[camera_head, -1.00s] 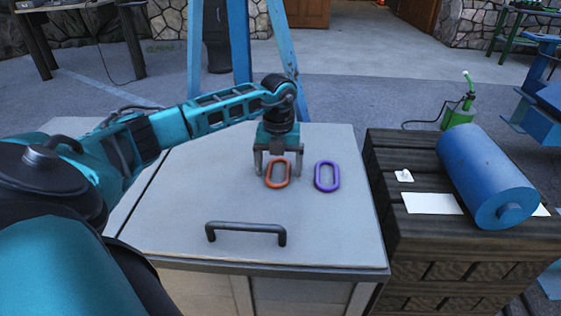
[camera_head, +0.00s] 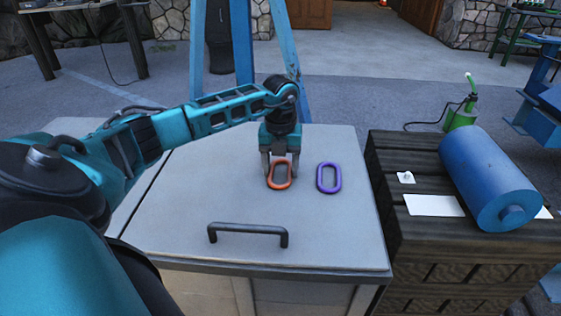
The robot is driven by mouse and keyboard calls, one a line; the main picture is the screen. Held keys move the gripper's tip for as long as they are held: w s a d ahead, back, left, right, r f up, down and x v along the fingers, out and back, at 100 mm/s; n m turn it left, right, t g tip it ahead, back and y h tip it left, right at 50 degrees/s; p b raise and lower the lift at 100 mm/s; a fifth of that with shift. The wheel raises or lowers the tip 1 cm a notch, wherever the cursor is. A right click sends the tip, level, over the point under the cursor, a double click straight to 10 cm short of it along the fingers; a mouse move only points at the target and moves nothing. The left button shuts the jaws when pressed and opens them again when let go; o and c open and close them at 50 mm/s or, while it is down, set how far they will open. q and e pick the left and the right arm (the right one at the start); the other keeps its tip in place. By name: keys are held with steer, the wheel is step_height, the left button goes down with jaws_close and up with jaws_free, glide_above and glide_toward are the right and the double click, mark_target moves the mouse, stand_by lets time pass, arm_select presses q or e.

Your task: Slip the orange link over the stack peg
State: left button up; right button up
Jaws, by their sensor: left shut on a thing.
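The orange link (camera_head: 279,187) is an oblong ring at the middle of the grey lid. My left gripper (camera_head: 280,170) comes down over its far part, with a finger on each side, and is shut on it. The link still appears to be at the lid's surface; I cannot tell if it is lifted. A small white square (camera_head: 406,178) with a tiny stub stands on the dark wooden crate to the right; it may be the stack peg, but is too small to be sure. My right gripper is not in view.
A purple link (camera_head: 328,178) lies just right of the orange one. The grey lid (camera_head: 190,205) has a dark handle (camera_head: 248,230) near its front. The wooden crate (camera_head: 390,160) also bears a white card (camera_head: 434,205) and a big blue cylinder (camera_head: 490,175). A green bottle (camera_head: 460,118) stands behind.

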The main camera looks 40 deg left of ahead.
arm_select(q)
step_height(320, 180, up, 5)
steer(key=p, duration=0.4)
steer(key=shift+r, duration=0.15)
steer(key=shift+r+p, duration=0.85)
steer(key=shift+p, duration=0.15)
